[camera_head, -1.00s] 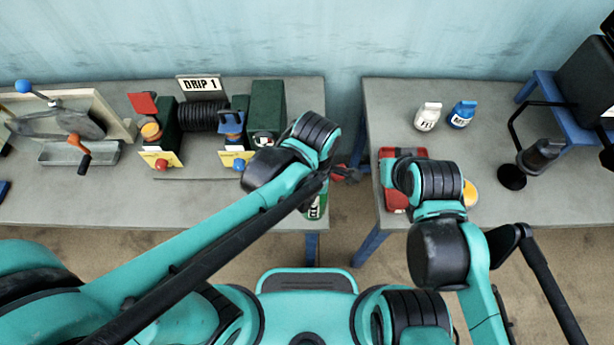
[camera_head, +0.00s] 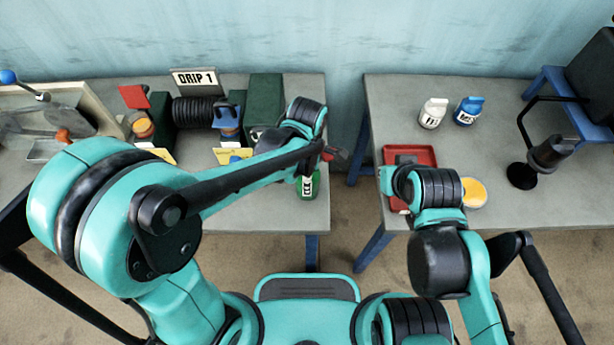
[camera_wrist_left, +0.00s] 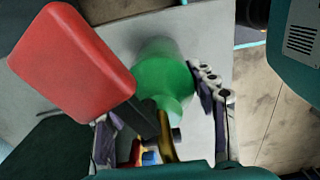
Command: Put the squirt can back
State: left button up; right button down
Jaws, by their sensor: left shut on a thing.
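The squirt can, green with a pale label (camera_head: 308,187), is at the right edge of the left table. I cannot tell whether it touches the tabletop. My left gripper (camera_head: 324,156) is at its top. In the left wrist view its round green body (camera_wrist_left: 163,82) lies between the fingers of my left gripper (camera_wrist_left: 160,118), which is shut on it. A gold-coloured neck shows below the body. A red pad (camera_wrist_left: 70,60) on a dark stem, apparently part of the can, fills the upper left. My right gripper is hidden behind its own wrist.
A red tray (camera_head: 425,153) lies on the right table, partly behind my right wrist, beside an orange-yellow round thing (camera_head: 473,192). White (camera_head: 433,113) and blue (camera_head: 468,110) bottles stand behind. The DRIP 1 sign (camera_head: 196,80) and green blocks are on the left table. A gap separates the tables.

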pick_arm(q)
jog(key=shift+f, duration=0.2)
jog(key=o, duration=1.5)
jog(key=shift+r, duration=0.1)
jog(key=shift+o, duration=0.2)
jog(key=shift+r, duration=0.35)
notch_tip(320, 180, up, 12)
jog(key=p, duration=0.4)
jog(key=shift+f, duration=0.15)
